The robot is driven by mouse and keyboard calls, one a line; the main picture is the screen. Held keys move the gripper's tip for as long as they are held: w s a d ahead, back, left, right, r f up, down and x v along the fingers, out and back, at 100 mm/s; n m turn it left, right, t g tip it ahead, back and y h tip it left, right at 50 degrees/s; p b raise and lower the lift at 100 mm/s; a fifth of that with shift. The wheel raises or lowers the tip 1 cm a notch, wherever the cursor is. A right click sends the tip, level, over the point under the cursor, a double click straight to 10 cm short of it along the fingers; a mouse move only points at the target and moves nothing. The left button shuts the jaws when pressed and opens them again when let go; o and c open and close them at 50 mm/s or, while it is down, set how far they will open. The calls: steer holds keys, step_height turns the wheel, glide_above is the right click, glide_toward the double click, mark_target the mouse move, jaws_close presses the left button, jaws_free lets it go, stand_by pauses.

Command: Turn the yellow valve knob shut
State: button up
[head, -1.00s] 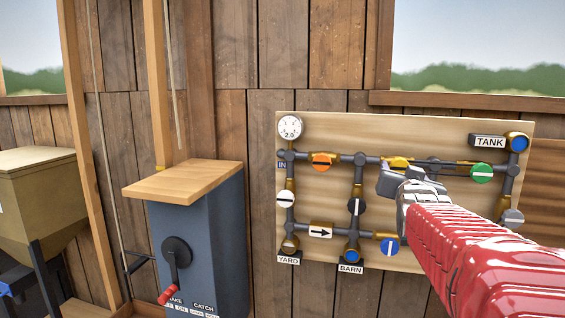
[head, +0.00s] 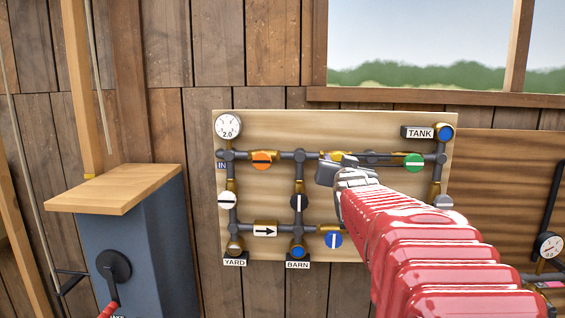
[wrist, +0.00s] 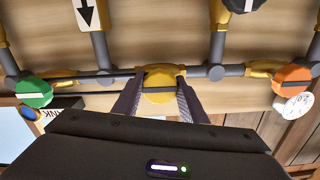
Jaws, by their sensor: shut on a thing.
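The yellow valve knob (wrist: 158,97) is on the upper pipe run, between the orange and green knobs. In the wrist view it lies between my two fingers, which close on it from both sides. Its dark stripe looks roughly in line with the pipe. In the head view my gripper (head: 336,171) hides the knob, and only some of the brass yellow fitting (head: 333,155) around it shows. My gripper is shut on the knob.
The orange knob (head: 261,160) and green knob (head: 413,162) flank it on the same pipe. White (head: 227,201), black (head: 299,202) and blue (head: 334,240) knobs sit lower on the wooden board (head: 270,185). A blue-grey cabinet (head: 135,245) stands at left.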

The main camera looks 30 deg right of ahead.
steer(key=shift+a, duration=0.15)
steer(key=c, duration=0.4)
steer(key=shift+m, duration=0.4)
steer(key=m, duration=0.3)
steer(key=shift+r, duration=0.15)
steer(key=m, duration=1)
steer(key=shift+d+m, duration=0.2)
steer(key=shift+m, duration=2)
steer(key=shift+f, duration=0.2)
steer(key=o, duration=1.1)
steer(key=shift+c, duration=0.2)
